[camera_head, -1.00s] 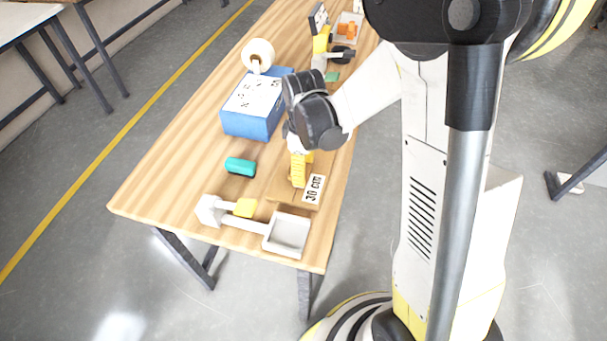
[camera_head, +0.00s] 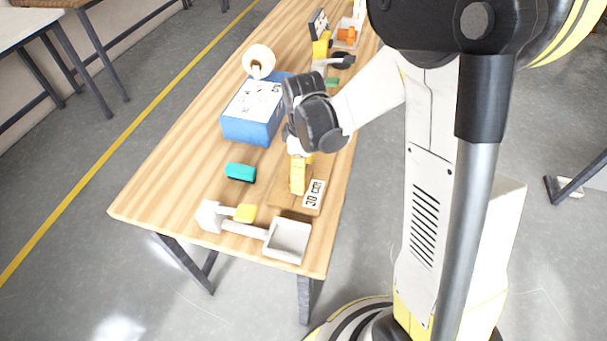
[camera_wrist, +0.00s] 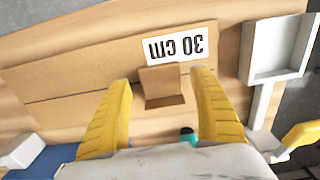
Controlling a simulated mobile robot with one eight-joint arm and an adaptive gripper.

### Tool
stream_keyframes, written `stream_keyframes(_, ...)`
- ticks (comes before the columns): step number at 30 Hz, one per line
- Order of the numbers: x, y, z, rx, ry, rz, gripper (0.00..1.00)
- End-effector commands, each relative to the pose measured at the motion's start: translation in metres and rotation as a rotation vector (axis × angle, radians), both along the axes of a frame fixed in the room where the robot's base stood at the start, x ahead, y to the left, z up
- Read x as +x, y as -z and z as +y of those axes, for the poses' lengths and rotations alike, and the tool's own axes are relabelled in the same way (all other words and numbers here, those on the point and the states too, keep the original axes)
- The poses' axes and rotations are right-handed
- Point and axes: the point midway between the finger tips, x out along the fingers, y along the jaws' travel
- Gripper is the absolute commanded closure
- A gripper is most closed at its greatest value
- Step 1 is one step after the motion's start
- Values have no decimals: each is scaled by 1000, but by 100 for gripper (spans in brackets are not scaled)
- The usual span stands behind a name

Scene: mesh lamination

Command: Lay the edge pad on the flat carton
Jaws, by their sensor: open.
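The edge pad (camera_wrist: 162,80) is a small folded brown piece that shows over the carton. It appears to rest on the carton, though contact is hard to confirm. My gripper (camera_wrist: 162,83) is open, with one yellow finger on each side of the pad and gaps between. In the head view my gripper (camera_head: 298,190) is low over the carton (camera_head: 283,194), and the pad is hidden there.
A white tray-ended fixture (camera_head: 288,240) with a yellow block (camera_head: 245,213) stands at the near table edge. A teal cylinder (camera_head: 240,172) lies left of the carton. A blue box (camera_head: 246,129) and a tape roll (camera_head: 259,59) are farther back. The table's left side is clear.

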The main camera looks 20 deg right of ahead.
Motion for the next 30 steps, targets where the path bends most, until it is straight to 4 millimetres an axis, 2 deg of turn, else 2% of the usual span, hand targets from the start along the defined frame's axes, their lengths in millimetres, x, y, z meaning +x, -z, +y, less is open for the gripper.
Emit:
stream_keyframes(1, -1, -16, 0, 0, 0, 0, 27)
stream_keyframes(3, -1, -33, 0, 0, 0, 0, 27)
stream_keyframes(9, -1, -77, 0, 0, 0, 0, 27)
stream_keyframes(19, -6, -115, 0, 0, 38, -25, 27)
stream_keyframes(23, -24, -143, 0, 9, 168, -113, 27)
stream_keyframes(27, -55, -178, 0, 49, 383, -252, 27)
stream_keyframes(30, -78, -196, 0, 98, 537, -352, 27)
